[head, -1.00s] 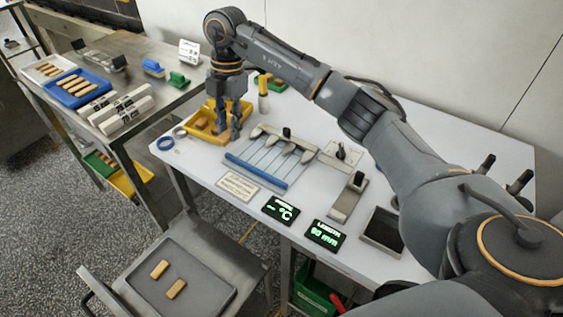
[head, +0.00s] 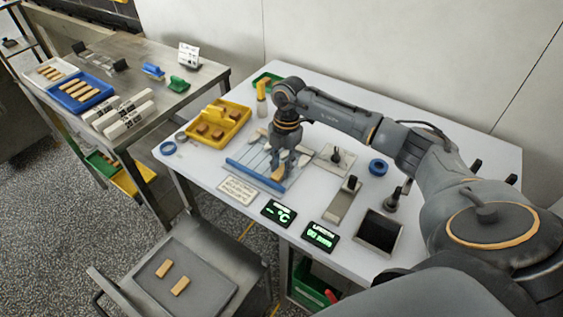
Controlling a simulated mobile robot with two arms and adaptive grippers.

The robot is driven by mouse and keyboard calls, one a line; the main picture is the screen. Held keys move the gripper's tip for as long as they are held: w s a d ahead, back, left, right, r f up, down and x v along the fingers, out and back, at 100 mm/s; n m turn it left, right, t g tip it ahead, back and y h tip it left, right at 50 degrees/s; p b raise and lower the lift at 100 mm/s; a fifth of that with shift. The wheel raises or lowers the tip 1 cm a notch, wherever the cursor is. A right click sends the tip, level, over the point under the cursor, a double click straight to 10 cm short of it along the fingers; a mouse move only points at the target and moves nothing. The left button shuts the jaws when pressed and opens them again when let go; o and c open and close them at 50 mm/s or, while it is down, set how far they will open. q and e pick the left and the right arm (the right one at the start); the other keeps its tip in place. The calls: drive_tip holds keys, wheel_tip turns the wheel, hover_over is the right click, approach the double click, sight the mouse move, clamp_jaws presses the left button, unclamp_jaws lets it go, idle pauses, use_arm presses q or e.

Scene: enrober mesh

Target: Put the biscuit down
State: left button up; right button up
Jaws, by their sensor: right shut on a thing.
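My right gripper (head: 279,174) points down over the right part of the pale slatted mesh panel (head: 243,158) with its blue front bar (head: 255,174). It is shut on a tan biscuit (head: 277,173), which shows only partly between the fingers. The gripper hides part of the panel, and I cannot tell whether the biscuit touches it. My left gripper is out of view.
A yellow tray (head: 240,113) with several brown pieces stands behind the panel to the left. Two displays (head: 278,213) and a dark square opening (head: 380,231) lie to the front right. A grey tray (head: 205,283) with two biscuits is at lower left.

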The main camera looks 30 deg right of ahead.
drive_tip(key=shift+f, duration=0.2)
drive_tip(key=o, duration=0.9)
drive_tip(key=shift+f, duration=0.1)
drive_tip(key=shift+c, duration=0.2)
wheel_tip(320, 180, up, 12)
drive_tip(key=d+b, duration=0.1)
drive_tip(key=b, duration=0.2)
drive_tip(key=shift+w+d, duration=0.3)
drive_tip(key=shift+w, duration=0.05)
